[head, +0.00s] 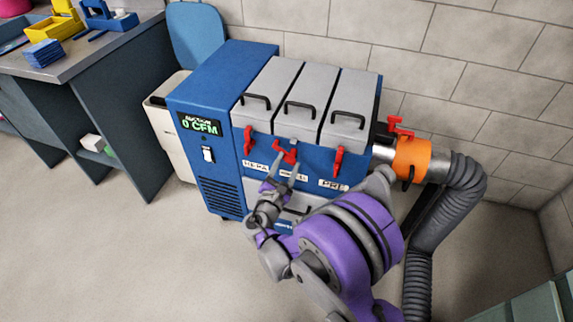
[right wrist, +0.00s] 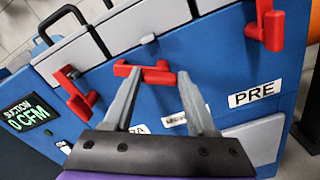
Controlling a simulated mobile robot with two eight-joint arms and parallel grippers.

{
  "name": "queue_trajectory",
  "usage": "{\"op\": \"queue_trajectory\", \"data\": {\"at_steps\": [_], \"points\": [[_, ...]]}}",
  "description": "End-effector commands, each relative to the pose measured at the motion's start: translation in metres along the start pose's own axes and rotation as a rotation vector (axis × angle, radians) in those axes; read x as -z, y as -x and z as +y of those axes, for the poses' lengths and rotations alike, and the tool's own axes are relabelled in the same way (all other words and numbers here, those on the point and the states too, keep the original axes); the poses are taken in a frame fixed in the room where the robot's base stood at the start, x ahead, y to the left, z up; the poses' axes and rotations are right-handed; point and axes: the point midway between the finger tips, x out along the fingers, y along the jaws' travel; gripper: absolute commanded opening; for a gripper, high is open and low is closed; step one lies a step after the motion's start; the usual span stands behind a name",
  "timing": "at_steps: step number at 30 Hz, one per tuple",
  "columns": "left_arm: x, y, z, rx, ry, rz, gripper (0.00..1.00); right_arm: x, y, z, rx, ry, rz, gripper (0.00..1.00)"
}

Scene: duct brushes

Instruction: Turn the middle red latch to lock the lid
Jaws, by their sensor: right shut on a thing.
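The blue filter machine (head: 215,85) has three grey lids, all lying down flat. The middle red latch (head: 285,152) sits on the front below the middle lid (head: 293,102), turned well away from vertical. In the right wrist view this latch (right wrist: 155,74) lies roughly level across the picture. My right gripper (head: 283,175) reaches up to it from the front. My left gripper is in neither view.
The left red latch (head: 248,140) and right red latch (head: 338,160) flank the middle one and hang down. An orange collar (head: 411,158) and grey hose (head: 460,190) stand to the right. A workbench (head: 75,55) is at the left; the floor in front is clear.

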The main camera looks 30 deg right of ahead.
Motion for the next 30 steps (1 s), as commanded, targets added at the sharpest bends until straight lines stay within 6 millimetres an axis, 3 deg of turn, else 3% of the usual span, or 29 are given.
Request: {"op": "queue_trajectory", "data": {"at_steps": [30], "points": [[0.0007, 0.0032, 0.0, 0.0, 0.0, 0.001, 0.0, -0.0007, 0.0005, -0.0052, 0.001, -0.91, 0.003, 0.02]]}}
